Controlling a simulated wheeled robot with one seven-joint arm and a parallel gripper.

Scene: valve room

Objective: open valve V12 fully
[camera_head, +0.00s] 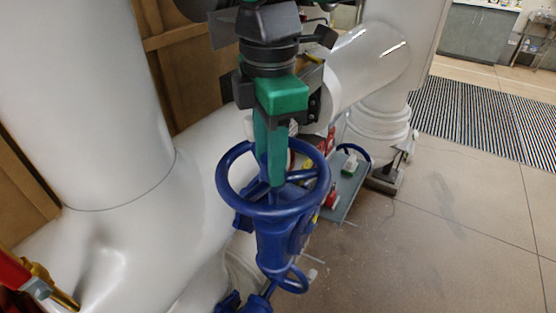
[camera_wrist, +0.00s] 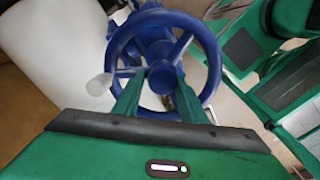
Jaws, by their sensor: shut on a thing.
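A blue valve stands at the middle of the head view, with its round spoked handwheel (camera_head: 270,211) on top and its body (camera_head: 278,245) below. No V12 label is readable. My green gripper (camera_head: 276,180) reaches down from above into the wheel. In the wrist view the handwheel (camera_wrist: 165,17) fills the upper middle, and my gripper (camera_wrist: 159,82) has one finger on each side of the hub area. The gripper is shut on the handwheel near its centre. The exact contact is partly hidden by the fingers.
Large white pipes (camera_head: 90,90) stand close on the left and behind the valve. A red and brass fitting (camera_head: 45,283) is at the lower left. A grey tray (camera_head: 346,190) with small items lies to the right. Open floor (camera_head: 450,230) and a striped mat (camera_head: 480,120) lie farther right.

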